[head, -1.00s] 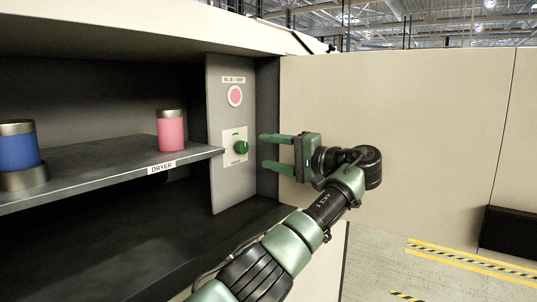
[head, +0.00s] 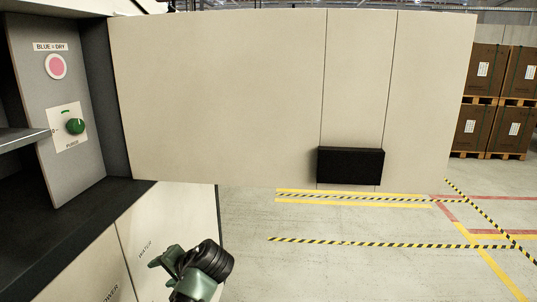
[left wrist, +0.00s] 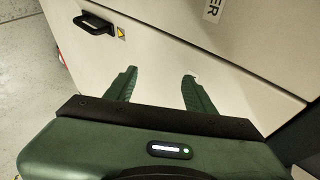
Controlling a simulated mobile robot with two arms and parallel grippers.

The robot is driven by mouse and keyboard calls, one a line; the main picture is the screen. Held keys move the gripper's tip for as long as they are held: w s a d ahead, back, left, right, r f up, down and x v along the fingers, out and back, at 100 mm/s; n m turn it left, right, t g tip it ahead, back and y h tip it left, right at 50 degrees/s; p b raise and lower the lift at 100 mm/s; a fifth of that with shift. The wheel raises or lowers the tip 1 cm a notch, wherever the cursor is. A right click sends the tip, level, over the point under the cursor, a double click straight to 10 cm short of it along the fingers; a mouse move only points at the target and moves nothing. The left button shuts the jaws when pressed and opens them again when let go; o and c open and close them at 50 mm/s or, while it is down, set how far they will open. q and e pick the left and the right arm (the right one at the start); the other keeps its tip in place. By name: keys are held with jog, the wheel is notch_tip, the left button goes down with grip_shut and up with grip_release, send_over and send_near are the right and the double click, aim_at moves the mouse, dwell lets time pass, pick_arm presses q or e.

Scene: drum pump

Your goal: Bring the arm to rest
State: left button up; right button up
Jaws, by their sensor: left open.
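My left gripper (head: 162,262) is low in the head view, below the counter edge and in front of the pale lower cabinet doors (head: 140,235). Only the gripper and part of the wrist show there; the rest of the arm is out of the picture. In the left wrist view the two green fingers (left wrist: 159,76) are spread apart with nothing between them. Pale door panel shows behind them. The green knob (head: 75,126) stands on its white plate at the left, well above and apart from the gripper. My right gripper is not in view.
A pink round light (head: 56,66) sits under the "BLUE = DRY" label. A black door handle (left wrist: 95,22) shows in the left wrist view. A black box (head: 350,165) sticks out of the pale wall. Open floor with striped tape (head: 370,243) lies to the right.

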pick_arm(q)
jog(key=s+d+f+g+h, duration=0.1)
jog(key=s+d+f+h, duration=0.15)
jog(key=s+f, duration=0.55)
jog(key=s+d+f+h, duration=0.2)
jog(key=s+f+h, duration=0.1)
jog(key=s+f, duration=0.5)
jog(key=s+d+n+g+h, duration=0.15)
jog(key=s+h, duration=0.25)
jog(key=s, duration=1.8)
notch_tip(320, 180, down, 30)
jog(key=s+b, duration=0.2)
jog(key=s, duration=0.1)
jog(key=s+a+f+g+b, duration=0.2)
jog(key=s+f, duration=1.3)
jog(key=shift+s+f, duration=0.35)
jog(key=shift+s, duration=0.05)
